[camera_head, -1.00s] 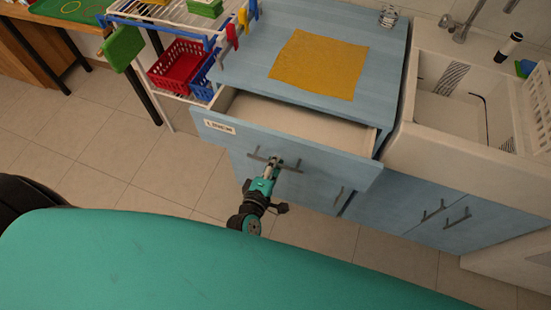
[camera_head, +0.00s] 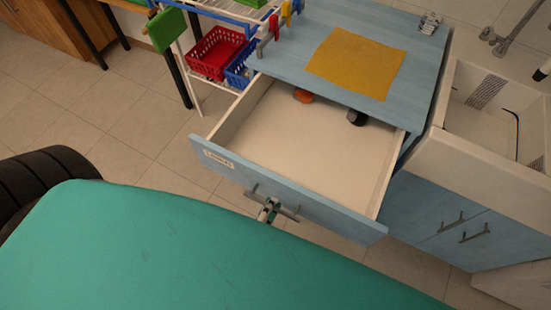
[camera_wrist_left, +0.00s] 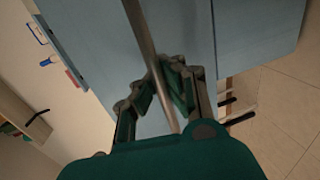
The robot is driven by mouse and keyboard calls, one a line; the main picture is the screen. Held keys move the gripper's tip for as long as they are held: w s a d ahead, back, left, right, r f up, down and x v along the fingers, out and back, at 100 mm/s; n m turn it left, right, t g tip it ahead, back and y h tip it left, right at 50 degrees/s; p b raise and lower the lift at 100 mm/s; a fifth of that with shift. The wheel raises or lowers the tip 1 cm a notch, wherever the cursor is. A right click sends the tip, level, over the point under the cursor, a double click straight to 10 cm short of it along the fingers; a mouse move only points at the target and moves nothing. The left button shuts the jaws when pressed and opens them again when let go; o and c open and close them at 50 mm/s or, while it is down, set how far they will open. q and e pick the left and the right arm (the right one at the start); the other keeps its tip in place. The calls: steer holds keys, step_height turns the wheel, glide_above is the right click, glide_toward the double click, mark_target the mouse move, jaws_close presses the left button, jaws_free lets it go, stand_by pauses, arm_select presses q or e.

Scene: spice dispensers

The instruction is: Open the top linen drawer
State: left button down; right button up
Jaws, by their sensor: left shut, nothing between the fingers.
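The top linen drawer (camera_head: 320,209), with a blue front and a "LINEN" label, stands far out of the blue cabinet in the head view. Its pale inside is mostly bare, with an orange item (camera_head: 303,96) and a dark item (camera_head: 357,117) near the back. My left gripper (camera_head: 268,207) is at the bar handle (camera_head: 288,211) on the drawer front, partly hidden by my teal body. In the left wrist view the fingers (camera_wrist_left: 168,72) are shut and the handle bar (camera_wrist_left: 143,35) crosses right by them. Whether they touch it is unclear. My right gripper is not visible.
A yellow cloth (camera_head: 357,64) and a glass (camera_head: 429,23) are on the cabinet top. A sink (camera_head: 480,120) is at the right. A rack with a red basket (camera_head: 216,52) and a blue basket (camera_head: 240,70) stands left. Floor is clear left of the drawer.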

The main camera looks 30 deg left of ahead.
arm_select(q)
steer(key=c, duration=2)
jaws_free()
steer(key=o, duration=0.5)
steer(key=shift+o, duration=0.6)
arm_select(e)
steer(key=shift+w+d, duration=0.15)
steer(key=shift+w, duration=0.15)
arm_select(q)
steer(key=shift+s, duration=0.1)
steer(key=s+r, duration=0.2)
steer(key=s, duration=0.9)
steer(key=shift+s+a+r, duration=0.2)
steer(key=shift+s, duration=0.15)
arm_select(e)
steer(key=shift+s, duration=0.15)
arm_select(q)
steer(key=shift+f, duration=0.1)
